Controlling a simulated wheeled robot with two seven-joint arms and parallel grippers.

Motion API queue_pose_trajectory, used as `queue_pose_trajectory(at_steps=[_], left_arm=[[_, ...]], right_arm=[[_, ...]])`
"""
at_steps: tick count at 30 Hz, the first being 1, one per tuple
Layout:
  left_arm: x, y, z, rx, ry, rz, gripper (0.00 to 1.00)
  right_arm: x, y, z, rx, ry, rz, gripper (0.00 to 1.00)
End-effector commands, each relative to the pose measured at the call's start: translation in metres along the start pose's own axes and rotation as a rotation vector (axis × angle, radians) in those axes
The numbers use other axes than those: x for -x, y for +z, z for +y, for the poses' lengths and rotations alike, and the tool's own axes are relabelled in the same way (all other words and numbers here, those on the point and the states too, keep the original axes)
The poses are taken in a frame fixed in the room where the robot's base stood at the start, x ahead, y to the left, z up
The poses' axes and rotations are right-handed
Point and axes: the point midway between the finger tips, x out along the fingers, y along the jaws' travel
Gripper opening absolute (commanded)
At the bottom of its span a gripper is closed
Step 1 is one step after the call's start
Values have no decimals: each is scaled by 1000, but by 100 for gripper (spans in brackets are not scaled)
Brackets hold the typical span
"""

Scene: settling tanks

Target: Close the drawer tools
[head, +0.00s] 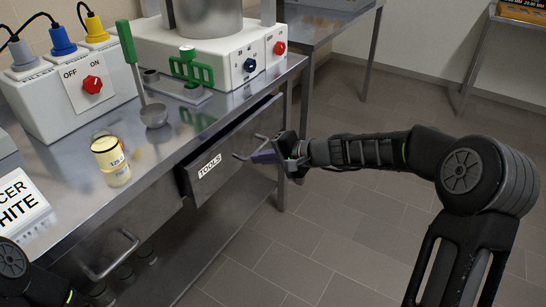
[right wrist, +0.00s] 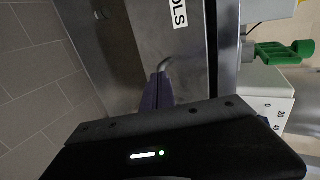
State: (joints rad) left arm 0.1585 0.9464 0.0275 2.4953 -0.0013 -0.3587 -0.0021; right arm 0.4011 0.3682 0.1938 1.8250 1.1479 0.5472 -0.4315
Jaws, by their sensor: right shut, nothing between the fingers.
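The tools drawer (head: 228,154) is under the metal worktop and has a white TOOLS label on its grey front. Its front stands out a little from the worktop edge, with a dark gap along the top. The bar handle (head: 241,157) is on its front. My right gripper (head: 262,157) is shut and empty at the handle, with its purple fingers pointing at the drawer front. In the right wrist view the fingers (right wrist: 157,92) are close to the handle (right wrist: 165,64) and the drawer front (right wrist: 125,40); whether they touch is unclear. My left gripper is out of view.
Another handle (head: 118,262) is low at the left. The tiled floor (head: 330,240) is clear on the right.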

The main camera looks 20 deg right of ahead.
Motion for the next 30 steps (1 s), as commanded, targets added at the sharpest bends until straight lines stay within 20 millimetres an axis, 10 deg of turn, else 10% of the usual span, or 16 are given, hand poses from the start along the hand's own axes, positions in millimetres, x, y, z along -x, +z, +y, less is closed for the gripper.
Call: queue_pose_trajectory(at_steps=[30], left_arm=[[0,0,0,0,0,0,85]], right_arm=[[-50,0,-22,0,0,0,0]])
